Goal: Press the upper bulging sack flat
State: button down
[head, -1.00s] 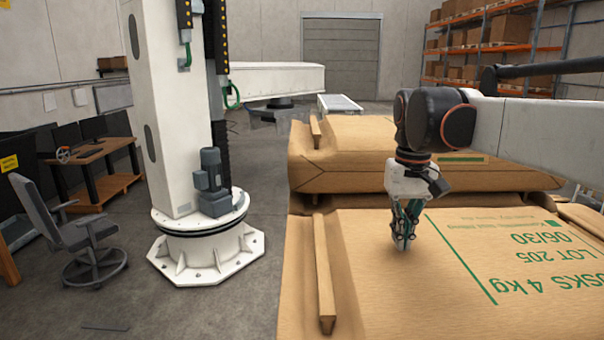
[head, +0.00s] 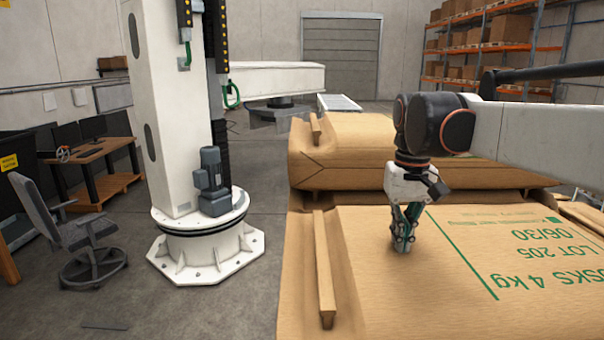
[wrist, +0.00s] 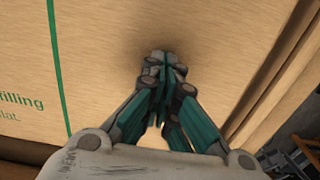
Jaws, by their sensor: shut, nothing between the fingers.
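A tan paper sack (head: 365,285) with green print lies large at the front right in the head view. Its top looks broad and fairly level. It fills most of the wrist view (wrist: 105,65). A second tan sack (head: 345,165) lies behind it, with a rounded, folded front. My gripper (head: 403,247) points down over the near sack, left of its green line. Its fingers are shut with nothing between them. In the wrist view the fingertips (wrist: 166,62) are at the sack's surface with a dark shadow around them. They look to be touching it.
A white column (head: 175,110) on a bolted base stands left of the sacks. A desk (head: 100,160) and an office chair (head: 75,230) are at the far left. Racks with boxes (head: 480,65) stand at the back right. Grey floor is clear between the column and sacks.

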jog(key=shift+s+f, duration=0.15)
jog(key=shift+f, duration=0.2)
dwell(0.4)
jog(key=shift+r+p, duration=0.35)
jog(key=shift+r, duration=0.25)
notch_tip(320, 180, up, 8)
jog(key=p, duration=0.5)
